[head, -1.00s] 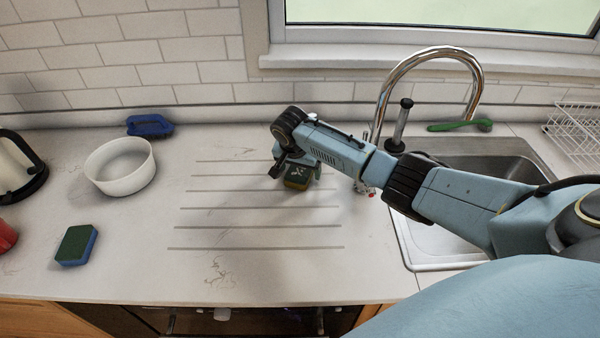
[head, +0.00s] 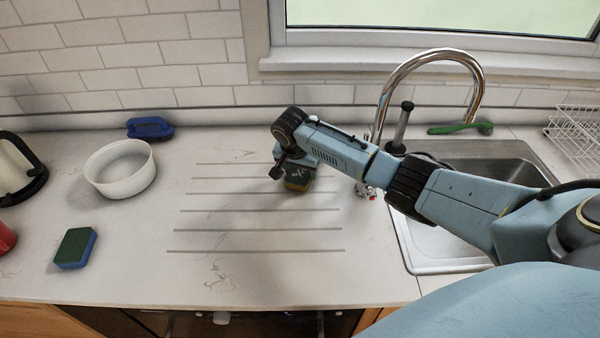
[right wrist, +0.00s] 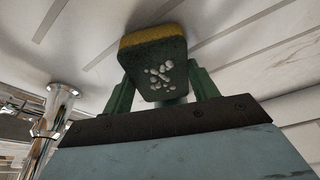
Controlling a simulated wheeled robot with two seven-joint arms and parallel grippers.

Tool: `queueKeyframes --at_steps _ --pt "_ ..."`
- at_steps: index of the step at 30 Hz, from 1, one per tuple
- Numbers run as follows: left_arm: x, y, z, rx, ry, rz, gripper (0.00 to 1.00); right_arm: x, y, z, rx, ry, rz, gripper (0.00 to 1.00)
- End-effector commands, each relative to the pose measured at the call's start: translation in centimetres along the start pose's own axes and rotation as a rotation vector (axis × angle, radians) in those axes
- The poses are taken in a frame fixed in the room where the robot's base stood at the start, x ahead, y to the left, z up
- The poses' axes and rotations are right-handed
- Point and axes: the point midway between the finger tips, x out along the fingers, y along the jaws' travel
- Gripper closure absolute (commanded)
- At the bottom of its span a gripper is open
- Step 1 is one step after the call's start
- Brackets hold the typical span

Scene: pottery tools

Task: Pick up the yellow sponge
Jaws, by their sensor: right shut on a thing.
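The yellow sponge (head: 297,186) has a dark green scrub side. It is on the ribbed part of the counter, left of the sink, partly hidden by my right gripper. My right gripper (head: 294,175) points down and is shut on it. In the right wrist view the sponge (right wrist: 158,62) sits between the two green fingers (right wrist: 163,88), its green face with pale spots toward the camera and a yellow edge above. I cannot tell whether it still touches the counter. My left gripper is not in view.
A blue-and-green sponge (head: 75,248) lies front left. A white bowl (head: 121,170), a blue brush (head: 150,128) and a kettle (head: 20,168) stand at left. The sink (head: 480,170), chrome faucet (head: 432,54), green brush (head: 460,128) and wire rack (head: 577,135) are at right. The counter's middle is clear.

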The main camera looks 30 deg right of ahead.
Motion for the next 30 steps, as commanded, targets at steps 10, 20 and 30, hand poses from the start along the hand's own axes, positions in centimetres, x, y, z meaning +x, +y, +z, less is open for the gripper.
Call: queueKeyframes --at_steps 10,20,30 --pt "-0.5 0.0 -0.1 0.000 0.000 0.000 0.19 -4.0 0.9 1.4 -0.004 -0.002 -0.002 0.48" --pt "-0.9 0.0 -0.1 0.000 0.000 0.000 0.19 -6.3 3.8 8.9 -0.004 -0.003 -0.004 0.48" --pt "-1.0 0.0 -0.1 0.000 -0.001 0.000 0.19 -8.0 6.0 14.2 0.000 -0.001 -0.003 0.48"
